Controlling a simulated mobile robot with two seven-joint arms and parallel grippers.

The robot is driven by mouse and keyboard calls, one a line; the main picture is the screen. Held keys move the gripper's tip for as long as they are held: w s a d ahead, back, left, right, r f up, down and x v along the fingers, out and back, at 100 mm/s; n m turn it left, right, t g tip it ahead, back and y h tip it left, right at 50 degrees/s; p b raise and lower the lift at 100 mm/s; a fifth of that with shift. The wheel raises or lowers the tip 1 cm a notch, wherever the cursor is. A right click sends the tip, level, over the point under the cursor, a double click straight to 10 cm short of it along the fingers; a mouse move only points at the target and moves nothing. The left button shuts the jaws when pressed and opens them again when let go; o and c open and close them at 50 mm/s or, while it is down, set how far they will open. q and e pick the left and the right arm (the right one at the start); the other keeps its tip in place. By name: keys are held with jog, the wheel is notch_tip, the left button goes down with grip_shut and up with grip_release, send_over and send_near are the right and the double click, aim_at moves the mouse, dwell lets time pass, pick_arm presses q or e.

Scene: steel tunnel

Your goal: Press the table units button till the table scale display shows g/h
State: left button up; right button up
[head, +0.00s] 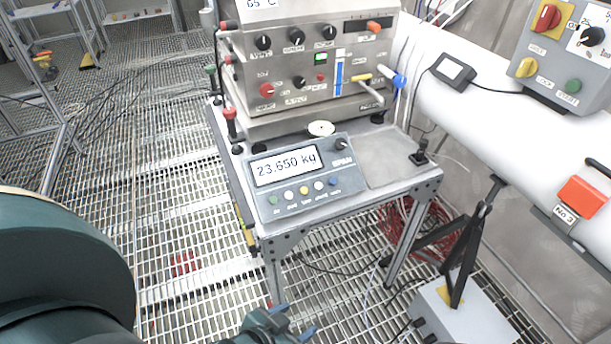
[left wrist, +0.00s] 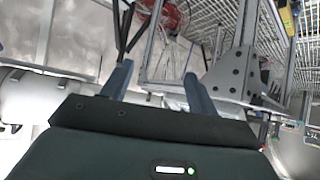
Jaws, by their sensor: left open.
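The table scale (head: 301,173) lies on the front of the steel table, and its display (head: 286,166) reads 23.650 kg. My left gripper (head: 290,325) is low at the bottom edge, below and in front of the table, apart from the scale. In the left wrist view its two blue fingers (left wrist: 160,85) are apart with nothing between them. My right gripper is not in view.
A steel control box (head: 300,75) with knobs and levers stands behind the scale. A red-topped post (head: 230,122) is at the table's left and a black joystick (head: 419,152) at its right. A white pipe (head: 470,120) runs along the right. A grey box (head: 465,310) stands on the floor grating.

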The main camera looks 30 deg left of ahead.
pick_arm(q)
jog(key=shift+c, duration=0.5)
grip_shut()
dwell(0.7)
dwell(1.0)
jog(key=shift+w+d, duration=0.1)
